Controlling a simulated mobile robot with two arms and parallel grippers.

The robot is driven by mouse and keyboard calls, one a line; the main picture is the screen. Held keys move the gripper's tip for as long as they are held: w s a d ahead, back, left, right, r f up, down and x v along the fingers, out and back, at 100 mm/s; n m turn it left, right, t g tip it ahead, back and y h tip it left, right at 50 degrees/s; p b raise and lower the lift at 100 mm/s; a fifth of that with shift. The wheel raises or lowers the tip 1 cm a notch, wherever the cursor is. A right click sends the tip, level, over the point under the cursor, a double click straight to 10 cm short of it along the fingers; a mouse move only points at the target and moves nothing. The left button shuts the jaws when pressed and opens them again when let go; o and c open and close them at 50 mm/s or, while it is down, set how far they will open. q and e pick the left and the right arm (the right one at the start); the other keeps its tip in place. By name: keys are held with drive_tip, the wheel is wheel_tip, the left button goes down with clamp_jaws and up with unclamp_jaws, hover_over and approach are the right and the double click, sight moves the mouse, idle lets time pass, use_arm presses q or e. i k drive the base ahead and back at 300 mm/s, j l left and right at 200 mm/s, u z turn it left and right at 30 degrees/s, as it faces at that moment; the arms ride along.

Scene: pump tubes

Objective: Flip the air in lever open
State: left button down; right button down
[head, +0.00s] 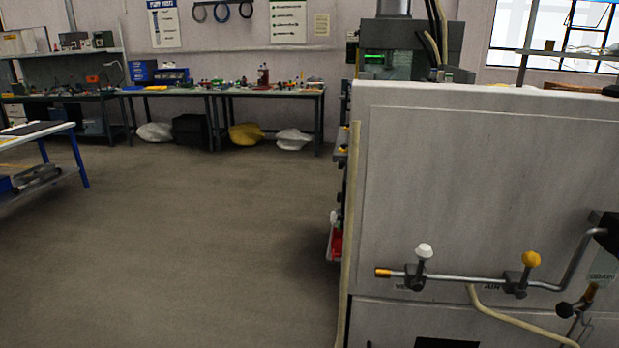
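A metal pipe (470,280) runs along the front of the large white cabinet (480,190) at the lower right. A valve with a yellow-knobbed lever (531,260) sits on the pipe, above a label (491,287) that seems to read "AIR". The yellow knob stands up above its valve body (515,284). A second valve with a white-knobbed lever (424,252) is to its left, also with its knob up. A black-knobbed part (564,310) is lower right. Neither of my grippers is in view.
The floor (180,230) left of the cabinet is open. A blue-legged table (40,135) stands at the left edge, and workbenches (270,92) line the back wall. A pale hose (510,318) hangs below the pipe.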

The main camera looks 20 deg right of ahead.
sight(531, 259)
drive_tip(key=z, duration=1.95)
